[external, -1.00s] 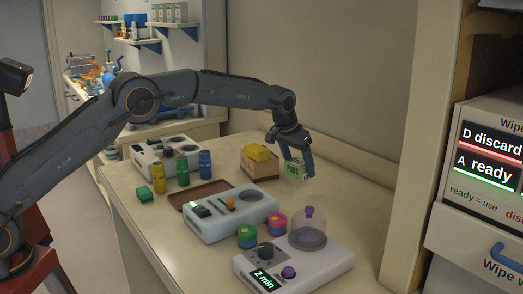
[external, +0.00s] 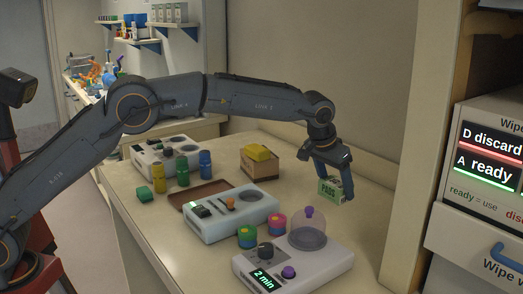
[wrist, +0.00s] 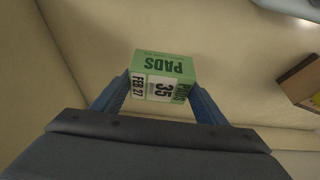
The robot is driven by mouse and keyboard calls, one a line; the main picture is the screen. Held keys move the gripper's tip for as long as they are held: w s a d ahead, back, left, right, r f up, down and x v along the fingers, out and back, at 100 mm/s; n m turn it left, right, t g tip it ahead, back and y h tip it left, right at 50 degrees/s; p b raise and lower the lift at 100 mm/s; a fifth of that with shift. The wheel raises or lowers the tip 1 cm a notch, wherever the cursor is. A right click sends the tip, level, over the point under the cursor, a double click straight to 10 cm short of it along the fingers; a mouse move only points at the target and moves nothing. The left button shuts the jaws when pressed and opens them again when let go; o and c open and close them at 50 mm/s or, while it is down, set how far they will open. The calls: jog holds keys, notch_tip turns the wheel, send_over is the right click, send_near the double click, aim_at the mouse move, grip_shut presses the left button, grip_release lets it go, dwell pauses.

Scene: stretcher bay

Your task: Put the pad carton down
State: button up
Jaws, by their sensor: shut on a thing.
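The pad carton (external: 331,190) is a small green box with a white label. In the wrist view the carton (wrist: 163,72) reads PADS, 35 and FEB 27. My gripper (external: 335,184) is shut on it, with one blue finger on each side. It is at the right part of the table (external: 368,205), behind and right of the clear dome. I cannot tell whether the carton's underside touches the table.
A cardboard box (external: 260,168) with a yellow item stands left of the carton. The device with the clear dome (external: 308,230) is in front, beside a pale blue device (external: 231,212). Bare table lies around the carton, with the wall behind.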

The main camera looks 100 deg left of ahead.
aim_at(328, 191)
notch_tip(328, 191, down, 9)
jog(key=shift+r+p, duration=0.2)
jog(key=shift+p, duration=0.7)
jog(key=shift+f, duration=0.1)
jog(key=o, duration=1.2)
jog(key=shift+f, duration=0.1)
jog(key=shift+r, duration=0.35)
jog(key=b+v, duration=0.2)
jog(key=v, duration=0.9)
jog(key=shift+s+d+r, duration=0.1)
jog(key=shift+s+r, duration=0.05)
jog(key=shift+r, duration=0.15)
